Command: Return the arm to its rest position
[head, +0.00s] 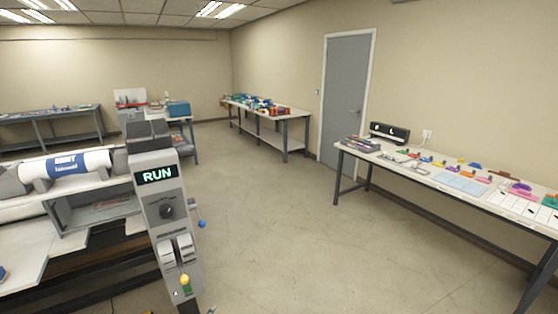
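No arm or gripper of mine can be made out in the head view. The laminator (150,205) stands at the left, with a grey control column facing me. Below the display are a dark round knob (167,211) and two light rocker switches (177,250). A yellow knob (185,281) sits low on the column, and a blue-ended lever (201,223) sticks out at its right side. A white and blue roll (80,163) lies across the top of the machine.
A long table (440,178) with small coloured parts and sheets runs along the right wall. A second table (265,110) with coloured items stands further back, left of a grey door (345,95). The floor (290,220) between the laminator and the right table is clear.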

